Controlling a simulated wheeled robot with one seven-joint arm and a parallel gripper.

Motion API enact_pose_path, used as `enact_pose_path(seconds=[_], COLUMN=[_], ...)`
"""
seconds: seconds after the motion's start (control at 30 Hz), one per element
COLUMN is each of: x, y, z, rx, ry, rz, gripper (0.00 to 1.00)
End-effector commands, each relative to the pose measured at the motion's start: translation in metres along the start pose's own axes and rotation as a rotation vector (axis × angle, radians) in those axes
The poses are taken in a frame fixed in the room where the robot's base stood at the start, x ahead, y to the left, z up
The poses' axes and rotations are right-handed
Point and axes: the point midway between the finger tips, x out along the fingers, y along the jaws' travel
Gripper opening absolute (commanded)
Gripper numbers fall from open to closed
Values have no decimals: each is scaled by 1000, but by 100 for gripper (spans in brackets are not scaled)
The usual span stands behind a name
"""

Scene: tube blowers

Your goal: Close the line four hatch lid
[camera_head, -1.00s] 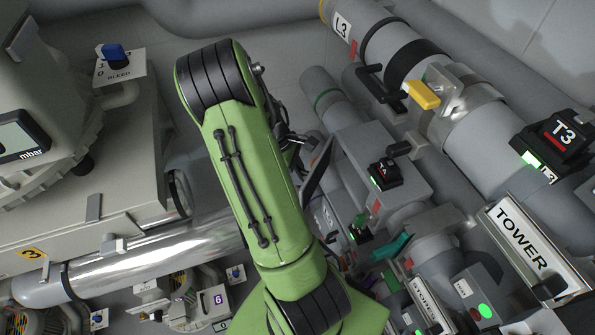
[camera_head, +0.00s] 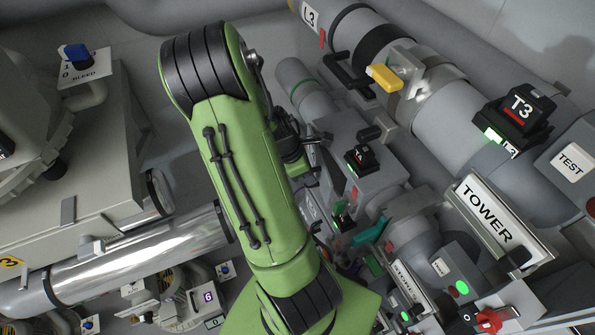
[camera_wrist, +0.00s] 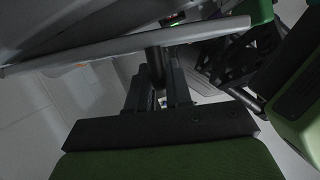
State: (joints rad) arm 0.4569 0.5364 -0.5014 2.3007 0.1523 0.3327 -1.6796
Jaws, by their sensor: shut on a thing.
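In the wrist view my gripper (camera_wrist: 157,76) is shut on a dark round handle (camera_wrist: 154,58). The handle meets a grey plate with a pale edge (camera_wrist: 110,44), which looks like the hatch lid and crosses the top of the view. In the head view my green arm hides most of the gripper and lid; only dark wrist parts show at its right side. The line four pipe (camera_head: 298,82) has a green ring and runs into a grey housing (camera_head: 378,152) with a black T4 tag (camera_head: 360,158). The hatch opening is hidden, and I cannot tell how far the lid stands from it.
The line three pipe (camera_head: 437,118) with a yellow handle (camera_head: 384,77) and T3 tag (camera_head: 519,108) runs at upper right. A TOWER sign (camera_head: 487,221) stands at right. A shiny pipe (camera_head: 130,252) and grey machine are at left. Space right of the arm is crowded.

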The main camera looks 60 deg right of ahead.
Motion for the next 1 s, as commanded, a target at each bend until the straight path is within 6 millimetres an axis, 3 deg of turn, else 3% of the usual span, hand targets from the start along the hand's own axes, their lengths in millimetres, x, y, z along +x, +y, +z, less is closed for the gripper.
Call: enact_pose_path(seconds=[0.33, 0.93, 0.97, 1.0], x=[9, 12, 12, 12], y=[-5, -7, -7, -7], z=[24, 29, 28, 28], rx=[9, 7, 7, 7], ry=[-5, -2, -2, -2], rz=[-1, -7, -7, -7], gripper=[0, 0, 22, 28])
